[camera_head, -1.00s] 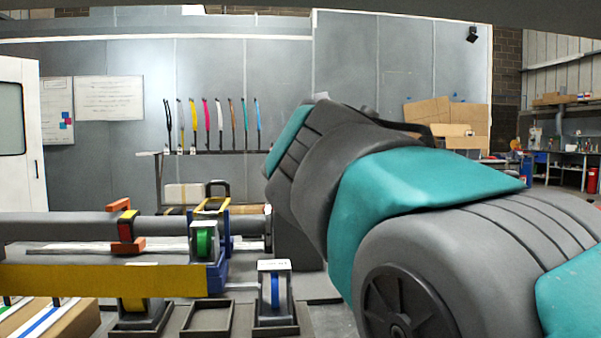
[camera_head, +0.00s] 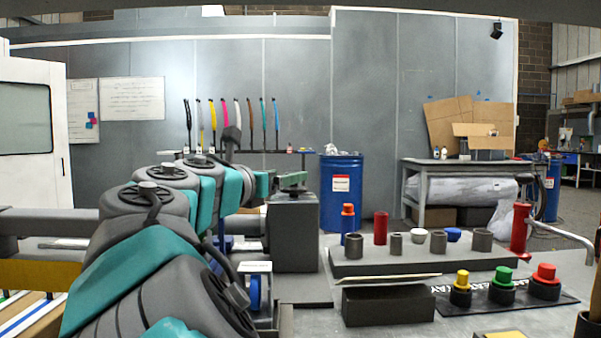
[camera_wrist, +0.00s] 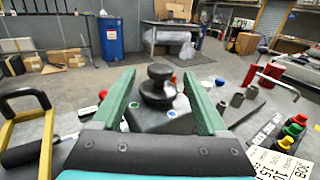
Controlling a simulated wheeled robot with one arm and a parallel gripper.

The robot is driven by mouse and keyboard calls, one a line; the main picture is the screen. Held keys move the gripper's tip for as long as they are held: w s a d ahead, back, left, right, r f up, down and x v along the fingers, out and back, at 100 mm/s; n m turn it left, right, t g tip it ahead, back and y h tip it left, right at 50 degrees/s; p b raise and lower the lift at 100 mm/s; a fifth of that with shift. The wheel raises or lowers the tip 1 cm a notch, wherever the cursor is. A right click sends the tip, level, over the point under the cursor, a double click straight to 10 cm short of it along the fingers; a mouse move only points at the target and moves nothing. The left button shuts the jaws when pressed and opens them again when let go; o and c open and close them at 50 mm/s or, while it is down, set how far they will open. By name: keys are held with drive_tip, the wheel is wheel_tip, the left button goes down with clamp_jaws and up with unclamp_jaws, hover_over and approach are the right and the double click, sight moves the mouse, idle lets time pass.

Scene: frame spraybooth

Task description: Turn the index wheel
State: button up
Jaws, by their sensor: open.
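A dark grey block (camera_head: 296,235) stands on the bench in the middle of the head view. In the wrist view the block (camera_wrist: 160,122) carries a black round knob (camera_wrist: 159,84), which looks like the index wheel, with small coloured dots around it on the block's top. My gripper (camera_wrist: 160,88) is open, with its green fingers on either side of the knob in the picture. I cannot tell whether they touch it. In the head view my gripper (camera_head: 291,181) is at the block's top, where the knob is hard to make out.
To the right are a dark rack (camera_head: 425,262) with several cylinders, a black box (camera_head: 388,305), coloured knobs on a black mat (camera_head: 540,306) and a red post (camera_head: 520,228) with a bent bar. A blue barrel (camera_head: 341,195) stands behind.

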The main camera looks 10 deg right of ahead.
drive_tip(key=x, duration=0.7)
drive_tip(key=shift+w+d, duration=0.1)
drive_tip(key=shift+d, duration=0.05)
drive_tip(key=shift+c, duration=0.4)
clamp_jaws()
